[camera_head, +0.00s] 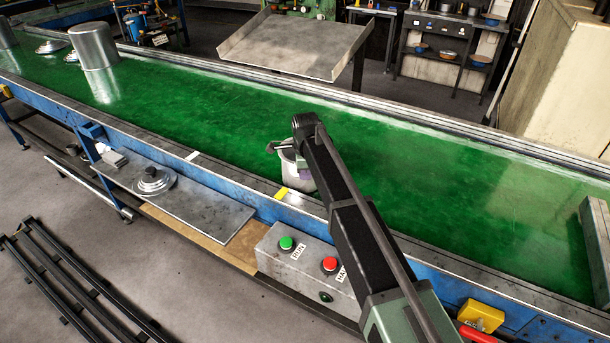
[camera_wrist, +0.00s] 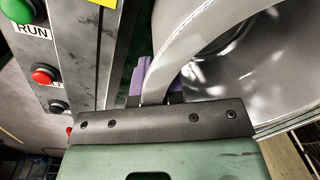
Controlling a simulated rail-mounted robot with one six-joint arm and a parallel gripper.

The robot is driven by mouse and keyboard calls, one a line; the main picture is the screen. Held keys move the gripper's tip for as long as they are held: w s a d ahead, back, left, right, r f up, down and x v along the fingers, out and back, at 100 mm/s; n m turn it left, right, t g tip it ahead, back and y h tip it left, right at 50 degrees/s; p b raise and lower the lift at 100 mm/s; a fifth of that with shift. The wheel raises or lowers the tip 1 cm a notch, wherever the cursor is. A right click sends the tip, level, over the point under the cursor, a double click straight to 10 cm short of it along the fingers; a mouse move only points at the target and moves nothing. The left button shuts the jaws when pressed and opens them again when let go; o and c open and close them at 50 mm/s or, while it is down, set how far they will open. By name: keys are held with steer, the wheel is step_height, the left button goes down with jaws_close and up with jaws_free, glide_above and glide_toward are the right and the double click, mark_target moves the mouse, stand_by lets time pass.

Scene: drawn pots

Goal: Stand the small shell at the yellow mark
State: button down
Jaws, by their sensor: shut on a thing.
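The small shell (camera_head: 289,170) is a pale metal pot, open at the top, at the near side of the green belt. My gripper (camera_head: 304,171) is shut on its wall, and my arm hides much of the pot. In the wrist view the shell (camera_wrist: 205,50) shows its shiny inside and curved rim, with a purple finger pad (camera_wrist: 138,78) against the wall. The yellow mark (camera_head: 281,192) is on the belt's near edge rail, just in front of the shell. I cannot tell whether the shell's base touches the belt.
A larger metal shell (camera_head: 94,47) and a lid (camera_head: 51,47) stand far left on the green belt (camera_head: 210,110). A white mark (camera_head: 192,156) is on the near rail. Another lid (camera_head: 152,181) lies on a lower shelf. A button box (camera_head: 307,262) sits below the rail.

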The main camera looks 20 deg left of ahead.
steer(key=shift+f, duration=0.25)
steer(key=c, duration=1.2)
jaws_free()
steer(key=shift+r, duration=0.1)
steer(key=r+p, duration=0.8)
steer(key=s+r+p, duration=0.1)
steer(key=r+p, duration=0.3)
steer(key=shift+d+r, duration=0.2)
steer(key=shift+r, duration=0.15)
steer(key=shift+f, duration=0.1)
steer(key=shift+f, duration=0.1)
